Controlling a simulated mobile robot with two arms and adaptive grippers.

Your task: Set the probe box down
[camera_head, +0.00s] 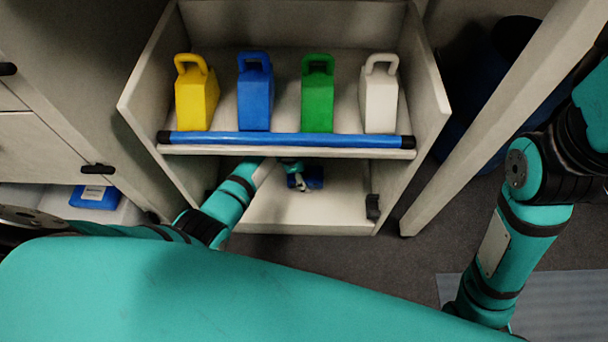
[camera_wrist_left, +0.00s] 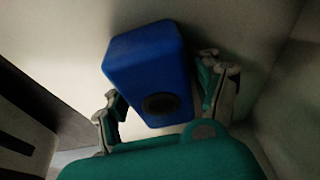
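A blue box with a dark round spot on its face, which I take to be the probe box (camera_wrist_left: 150,68), is in the left wrist view. It looks tilted there and shows small on the lower shelf (camera_head: 290,212) of the cart in the head view (camera_head: 316,177). My left gripper (camera_head: 298,183) reaches in under the upper shelf. In the wrist view its fingers (camera_wrist_left: 163,95) are spread on either side of the box, with a visible gap on the right side. Contact on the left side is unclear. The box's underside is hidden. My right gripper is out of view.
The upper shelf holds yellow (camera_head: 197,95), blue (camera_head: 255,92), green (camera_head: 317,95) and white (camera_head: 379,97) handled containers behind a blue bar (camera_head: 290,139). Cart side walls flank the lower shelf. Another blue box (camera_head: 95,197) with a pale label lies at left.

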